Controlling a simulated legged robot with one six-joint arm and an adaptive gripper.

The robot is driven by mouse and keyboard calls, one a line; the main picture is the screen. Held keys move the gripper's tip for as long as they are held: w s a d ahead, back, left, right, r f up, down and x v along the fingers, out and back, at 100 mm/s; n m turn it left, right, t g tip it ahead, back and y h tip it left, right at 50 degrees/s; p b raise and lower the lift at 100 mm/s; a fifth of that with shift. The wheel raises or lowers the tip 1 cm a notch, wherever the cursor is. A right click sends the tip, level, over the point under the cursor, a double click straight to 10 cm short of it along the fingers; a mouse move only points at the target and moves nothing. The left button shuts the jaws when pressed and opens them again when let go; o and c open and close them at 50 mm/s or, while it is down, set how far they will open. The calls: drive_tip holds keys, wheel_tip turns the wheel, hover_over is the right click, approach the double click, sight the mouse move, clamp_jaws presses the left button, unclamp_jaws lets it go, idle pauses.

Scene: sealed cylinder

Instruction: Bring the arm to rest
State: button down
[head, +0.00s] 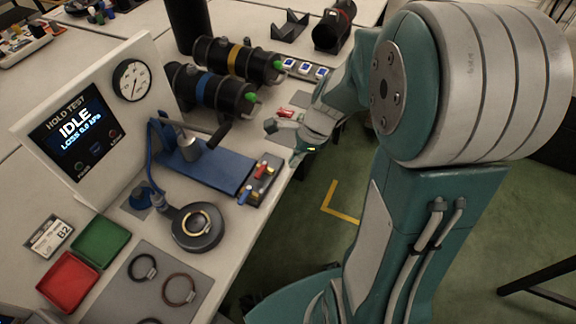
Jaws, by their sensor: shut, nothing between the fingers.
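My arm, teal and grey, fills the right side of the head view, its large shoulder joint near the camera. It bends back toward the table, and my gripper (284,142) is at its far end, over the table's right edge. The gripper is shut and holds nothing. It is close to a blue fixture plate (215,168) and a small rack of coloured pegs (262,180), apart from them as far as I can tell. Part of the table behind the wrist is hidden.
On the table (235,265) stand a test panel reading IDLE (75,125), black cylinders with blue (210,88) and yellow (238,58) bands, a round black base (197,228), red (68,282) and green (101,243) trays, and rings on a grey mat. Green floor (300,240) lies open right of the table.

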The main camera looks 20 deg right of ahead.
drive_tip(key=shift+s+d+r, duration=0.15)
drive_tip(key=shift+d+r, duration=0.25)
drive_tip(key=shift+d, duration=0.05)
drive_tip(key=shift+a, duration=0.25)
drive_tip(key=s+a+r+n+t+h, duration=0.1)
drive_tip(key=s+r+n+t+h, duration=0.1)
drive_tip(key=s+r+n, duration=0.4)
drive_tip(key=s+a+r+n+t+h, duration=0.2)
drive_tip(key=s+r+n, duration=0.4)
drive_tip(key=n, duration=0.8)
wheel_tip(320, 180, up, 3)
drive_tip(key=shift+t, duration=0.4)
